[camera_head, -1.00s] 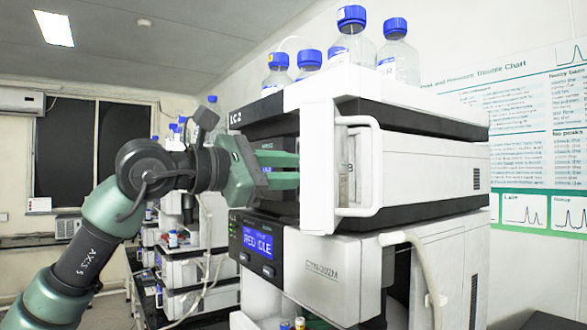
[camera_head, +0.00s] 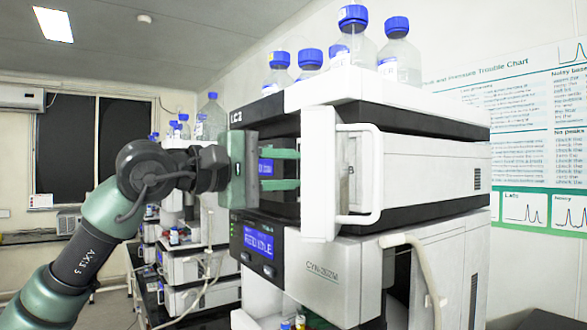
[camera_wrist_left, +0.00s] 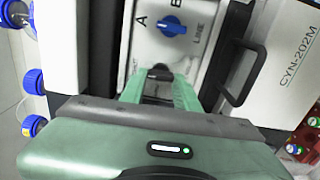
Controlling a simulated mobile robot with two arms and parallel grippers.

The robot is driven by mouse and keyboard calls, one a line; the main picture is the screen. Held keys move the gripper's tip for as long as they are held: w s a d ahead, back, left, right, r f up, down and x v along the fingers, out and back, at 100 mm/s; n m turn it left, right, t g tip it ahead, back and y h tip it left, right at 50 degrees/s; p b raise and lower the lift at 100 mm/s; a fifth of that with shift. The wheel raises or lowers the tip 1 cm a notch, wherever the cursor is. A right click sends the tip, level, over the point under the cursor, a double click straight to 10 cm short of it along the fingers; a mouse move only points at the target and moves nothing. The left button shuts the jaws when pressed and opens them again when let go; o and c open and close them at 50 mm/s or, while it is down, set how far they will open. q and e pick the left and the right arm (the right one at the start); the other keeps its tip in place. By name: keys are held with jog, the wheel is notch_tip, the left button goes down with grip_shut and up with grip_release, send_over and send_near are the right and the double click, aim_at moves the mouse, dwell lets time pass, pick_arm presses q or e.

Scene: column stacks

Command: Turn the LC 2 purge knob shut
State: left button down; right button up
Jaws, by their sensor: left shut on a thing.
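A blue knob (camera_wrist_left: 173,27) marked A, B and LINE is on the same panel, apart from the fingers. My right gripper is not in view.
Blue-capped bottles (camera_head: 352,38) stand on top of the unit. Below is the CYN-202M module (camera_head: 325,275) with a lit display (camera_head: 259,242) and a pale hose (camera_head: 425,262).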

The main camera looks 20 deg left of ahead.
pick_arm(q)
jog(key=shift+m, duration=0.3)
jog(key=c, duration=1.3)
grip_release()
jog(key=shift+c, duration=0.2)
jog(key=shift+w, duration=0.1)
jog(key=shift+s+a+f, duration=0.1)
jog(key=shift+s+a, duration=0.1)
jog(key=shift+s, duration=0.05)
jog(key=b+v, duration=0.3)
jog(key=v, duration=0.4)
